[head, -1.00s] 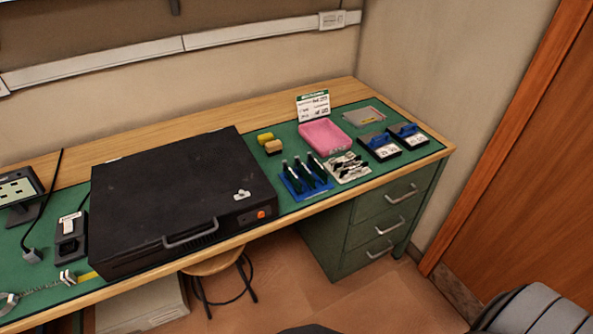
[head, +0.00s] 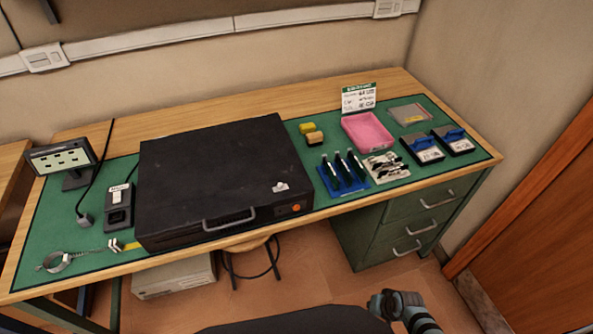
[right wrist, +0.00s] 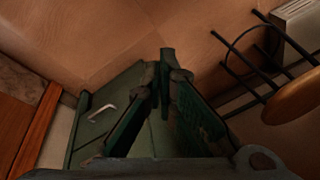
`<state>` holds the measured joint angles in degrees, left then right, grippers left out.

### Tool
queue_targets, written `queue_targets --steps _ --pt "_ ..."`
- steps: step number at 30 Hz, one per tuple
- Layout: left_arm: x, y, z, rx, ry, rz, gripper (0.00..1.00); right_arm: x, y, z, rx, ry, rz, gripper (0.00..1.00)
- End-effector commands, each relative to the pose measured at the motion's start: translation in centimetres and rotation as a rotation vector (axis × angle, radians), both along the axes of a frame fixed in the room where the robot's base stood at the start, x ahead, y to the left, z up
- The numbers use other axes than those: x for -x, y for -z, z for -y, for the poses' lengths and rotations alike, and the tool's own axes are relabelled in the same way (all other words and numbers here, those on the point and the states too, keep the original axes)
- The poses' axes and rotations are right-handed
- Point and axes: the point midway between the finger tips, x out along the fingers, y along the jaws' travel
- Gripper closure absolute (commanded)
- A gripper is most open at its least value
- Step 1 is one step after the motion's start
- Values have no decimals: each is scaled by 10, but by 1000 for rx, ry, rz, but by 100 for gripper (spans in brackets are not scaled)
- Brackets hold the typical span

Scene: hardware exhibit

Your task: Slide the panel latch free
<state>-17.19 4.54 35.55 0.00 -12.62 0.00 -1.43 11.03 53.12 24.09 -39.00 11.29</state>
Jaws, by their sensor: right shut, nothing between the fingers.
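A black case-like unit (head: 215,175) lies flat on the green mat of the workbench in the head view. It has a grey handle and an orange button on its front face. A small pale latch piece (head: 281,187) sits on its top near the front right corner. My right gripper (right wrist: 165,60) shows in the right wrist view with its fingertips together and nothing between them. It points at the floor and drawers, away from the unit. Part of my right arm shows at the bottom of the head view. My left gripper is not in view.
A pink tray (head: 367,131), blue tool holder (head: 343,175) and two black boxes (head: 423,149) stand right of the unit. A small screen (head: 62,160) and wrist strap (head: 58,262) are at left. Green drawers (head: 415,220) and a stool (head: 250,243) are below the bench.

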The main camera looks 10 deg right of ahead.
Motion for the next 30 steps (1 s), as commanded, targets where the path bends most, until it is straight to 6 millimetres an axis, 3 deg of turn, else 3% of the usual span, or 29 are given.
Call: queue_targets --steps 1,3,6,9,12,15,17,26,30 --pt "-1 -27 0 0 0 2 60 -49 -59 -4 -76 53 47 100" --pt "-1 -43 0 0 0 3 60 -106 -126 -17 -208 107 91 100" --pt "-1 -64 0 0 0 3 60 -163 -225 -39 -387 118 134 100" --pt "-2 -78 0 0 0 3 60 -193 -309 -60 -522 80 154 100" --pt "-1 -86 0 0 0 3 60 -204 -364 -73 -602 33 156 100" --pt "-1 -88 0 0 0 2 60 -206 -389 -80 -640 2 153 100" --pt "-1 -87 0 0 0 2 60 -206 -393 -82 -646 -3 152 100" --pt "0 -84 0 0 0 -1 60 -206 -389 -83 -647 -3 151 100" --pt "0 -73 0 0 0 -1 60 -207 -378 -88 -646 -1 152 100"
